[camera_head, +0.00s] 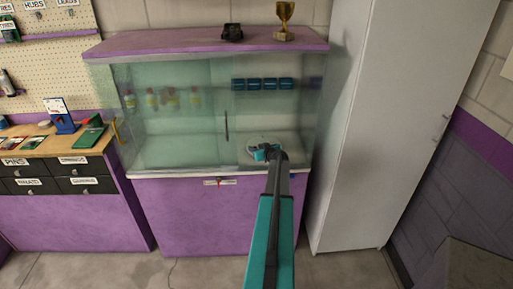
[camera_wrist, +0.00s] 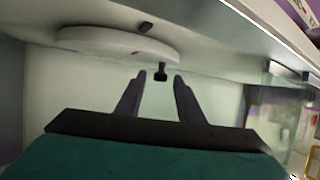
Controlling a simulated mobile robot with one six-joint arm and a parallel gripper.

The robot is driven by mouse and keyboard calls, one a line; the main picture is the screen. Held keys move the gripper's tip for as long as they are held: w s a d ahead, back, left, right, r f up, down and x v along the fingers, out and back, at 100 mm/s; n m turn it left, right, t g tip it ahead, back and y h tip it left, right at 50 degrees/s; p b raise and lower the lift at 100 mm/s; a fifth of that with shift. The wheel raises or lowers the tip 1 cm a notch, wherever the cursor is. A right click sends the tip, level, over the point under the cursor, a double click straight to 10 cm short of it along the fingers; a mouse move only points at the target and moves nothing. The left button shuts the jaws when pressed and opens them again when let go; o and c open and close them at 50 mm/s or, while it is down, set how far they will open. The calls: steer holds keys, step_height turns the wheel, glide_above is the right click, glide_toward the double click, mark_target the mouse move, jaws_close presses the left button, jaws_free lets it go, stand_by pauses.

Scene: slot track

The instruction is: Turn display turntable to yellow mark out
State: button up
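The display turntable (camera_head: 253,143) is a pale round disc on the floor of the glass display cabinet, at its right end. In the wrist view the disc (camera_wrist: 95,43) lies just beyond my fingers, with a small red mark (camera_wrist: 135,53) on it. One dark peg (camera_wrist: 161,73) stands at its near edge and another dark knob (camera_wrist: 146,27) at its far side. No yellow mark shows on the disc. My gripper (camera_wrist: 160,78) is open, its fingertips either side of the near peg with gaps visible; I cannot tell whether they touch it. In the head view my arm partly hides the disc.
The cabinet (camera_head: 205,46) has a glass pane (camera_head: 185,110) with a dark handle at left; the right part is open where my arm enters. A tall white cupboard (camera_head: 355,130) stands close on the right.

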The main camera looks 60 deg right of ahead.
steer(key=shift+w+f, duration=0.1)
steer(key=shift+w, duration=0.05)
jaws_close()
steer(key=shift+d, duration=0.15)
steer(key=shift+s+f+n+t+y+b, duration=0.2)
steer(key=shift+s+n+t+y+b, duration=0.15)
steer(key=shift+b, duration=1.45)
